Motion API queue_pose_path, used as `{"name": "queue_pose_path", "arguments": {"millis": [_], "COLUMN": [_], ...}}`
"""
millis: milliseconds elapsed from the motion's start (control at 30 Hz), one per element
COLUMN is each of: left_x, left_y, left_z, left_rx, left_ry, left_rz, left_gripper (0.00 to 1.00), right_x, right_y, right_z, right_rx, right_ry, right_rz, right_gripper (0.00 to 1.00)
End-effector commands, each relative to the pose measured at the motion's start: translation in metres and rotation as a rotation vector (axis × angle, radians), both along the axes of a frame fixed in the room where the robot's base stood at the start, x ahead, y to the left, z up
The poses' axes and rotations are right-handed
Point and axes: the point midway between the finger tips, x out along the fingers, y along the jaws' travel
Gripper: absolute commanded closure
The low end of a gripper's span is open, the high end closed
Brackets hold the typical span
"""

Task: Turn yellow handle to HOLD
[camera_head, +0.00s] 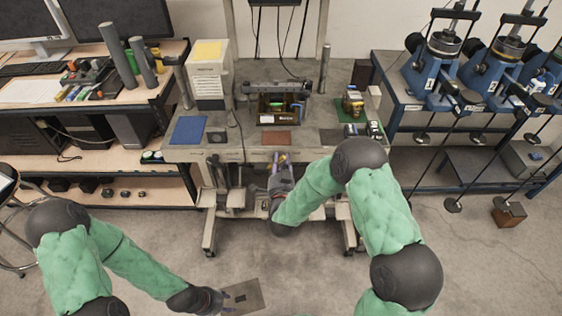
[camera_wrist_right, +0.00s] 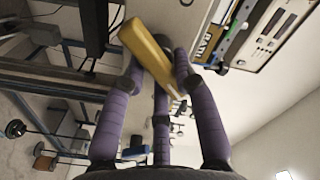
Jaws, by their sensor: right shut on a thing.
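The yellow handle (camera_wrist_right: 146,46) shows in the right wrist view as a flat yellow bar lying slantwise between the purple fingers of my right gripper (camera_wrist_right: 160,68). The fingers are closed around it. In the head view my right gripper (camera_head: 281,160) is at the front edge of the workbench, and only a small bit of yellow shows between its fingers. No HOLD mark can be read in either view. My left gripper (camera_head: 217,299) is low at the bottom of the head view, away from the bench; its fingers are too small and dark to judge.
A desk with shelves stands at the left. A rack with blue machines (camera_head: 432,62) stands at the right. Open floor lies in front.

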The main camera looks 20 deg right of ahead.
Motion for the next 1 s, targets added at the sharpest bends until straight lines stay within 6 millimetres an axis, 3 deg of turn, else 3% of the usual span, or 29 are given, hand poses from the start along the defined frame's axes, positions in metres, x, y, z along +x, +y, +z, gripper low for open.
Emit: {"name": "queue_pose_path", "arguments": {"millis": [367,1000], "left_x": [0.000,0.000], "left_y": [0.000,0.000], "left_z": [-0.003,-0.008], "left_rx": [0.000,0.000], "left_ry": [0.000,0.000], "left_rz": [0.000,0.000], "left_gripper": [0.60,0.60], "right_x": [0.003,0.007], "right_y": [0.000,0.008], "right_z": [0.008,0.018], "right_rx": [-0.113,-0.671], "right_ry": [0.015,0.168], "right_rz": [-0.002,-0.003], "right_gripper": [1.00,1.00]}}
